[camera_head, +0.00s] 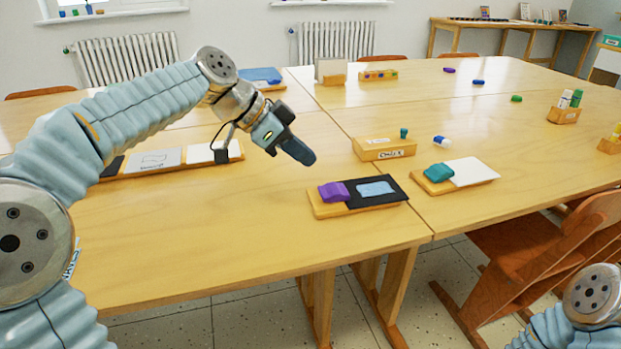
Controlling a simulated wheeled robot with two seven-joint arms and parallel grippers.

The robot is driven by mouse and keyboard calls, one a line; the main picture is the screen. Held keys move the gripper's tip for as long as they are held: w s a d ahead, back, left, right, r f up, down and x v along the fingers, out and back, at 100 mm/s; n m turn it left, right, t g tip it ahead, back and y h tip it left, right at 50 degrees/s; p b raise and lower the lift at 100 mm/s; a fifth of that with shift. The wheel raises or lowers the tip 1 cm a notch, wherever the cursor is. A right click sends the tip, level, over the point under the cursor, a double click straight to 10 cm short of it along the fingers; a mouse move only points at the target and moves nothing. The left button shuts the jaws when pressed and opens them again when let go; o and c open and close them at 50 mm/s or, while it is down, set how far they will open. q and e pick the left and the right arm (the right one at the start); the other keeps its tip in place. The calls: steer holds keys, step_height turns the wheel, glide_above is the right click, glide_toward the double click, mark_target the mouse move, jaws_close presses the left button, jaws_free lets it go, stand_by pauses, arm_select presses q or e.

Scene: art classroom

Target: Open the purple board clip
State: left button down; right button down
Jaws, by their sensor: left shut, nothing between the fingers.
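The purple board clip (334,192) sits on the left end of a small wooden board (330,211) with a dark sheet and a light blue card (377,188). The board lies near the front edge of the table. My left gripper (305,157) is above the table, up and to the left of the purple clip and apart from it. Its fingers are together and empty, pointing down to the right. Whether the clip's jaw is raised cannot be made out. Part of my right arm shows at the bottom right; its gripper is out of the picture.
A teal clip (438,172) on another board with white paper (472,171) lies to the right. A wooden box (384,149) stands behind. A long rack with cards (170,168) is at left. The table (240,230) is clear left of the purple clip. A chair (530,245) stands at front right.

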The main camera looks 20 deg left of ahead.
mark_target(325, 189)
arm_select(q)
steer(key=f, duration=0.1)
steer(key=d+f, duration=0.1)
steer(key=f, duration=0.2)
steer(key=shift+w+d+f, duration=0.1)
steer(key=shift+w+d, duration=0.15)
steer(key=shift+w, duration=0.15)
steer(key=shift+f, duration=0.8)
